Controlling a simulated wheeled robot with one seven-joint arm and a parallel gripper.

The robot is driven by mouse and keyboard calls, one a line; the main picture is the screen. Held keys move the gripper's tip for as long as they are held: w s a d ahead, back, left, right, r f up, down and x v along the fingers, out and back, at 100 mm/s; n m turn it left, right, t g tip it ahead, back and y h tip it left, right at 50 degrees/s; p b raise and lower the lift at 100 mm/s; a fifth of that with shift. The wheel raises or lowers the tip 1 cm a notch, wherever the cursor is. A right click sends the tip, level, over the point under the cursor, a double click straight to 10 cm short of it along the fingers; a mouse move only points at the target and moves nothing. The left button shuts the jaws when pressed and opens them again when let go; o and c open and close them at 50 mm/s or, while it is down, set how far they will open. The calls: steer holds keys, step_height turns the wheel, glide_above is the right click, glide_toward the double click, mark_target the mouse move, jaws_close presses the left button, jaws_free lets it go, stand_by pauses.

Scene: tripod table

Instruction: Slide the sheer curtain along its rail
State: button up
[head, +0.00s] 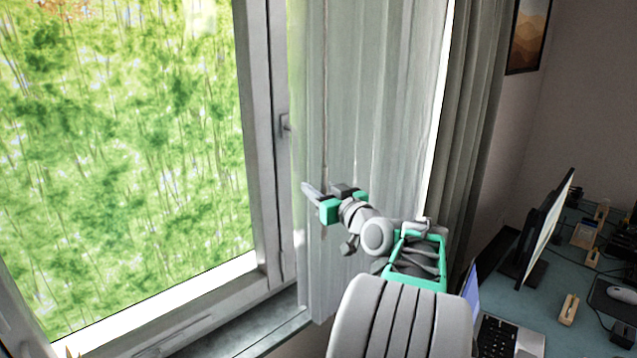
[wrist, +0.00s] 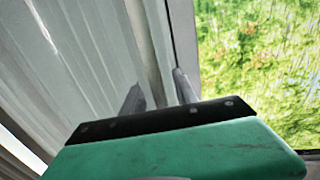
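The sheer curtain (head: 375,110) hangs in pale grey folds over the right part of the window. Its left edge is beside the window frame's handle. My gripper (head: 309,189) is at that left edge, about halfway down the visible cloth, pointing left. In the wrist view the curtain (wrist: 75,65) fills the left side. My gripper's two fingers (wrist: 158,93) stand apart there, with the curtain's edge seen in line with the gap. I cannot tell whether the cloth lies between the fingers or behind them. The rail is out of view.
The window frame (head: 262,130) and sill (head: 285,325) are left of and below the curtain. A thicker grey curtain (head: 468,120) hangs to the right. A desk (head: 545,300) with a monitor (head: 545,230) and laptop (head: 500,335) stands at the lower right.

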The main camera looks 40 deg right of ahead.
steer(key=shift+c, duration=0.2)
jaws_close()
steer(key=shift+d, duration=0.1)
stand_by(1.2)
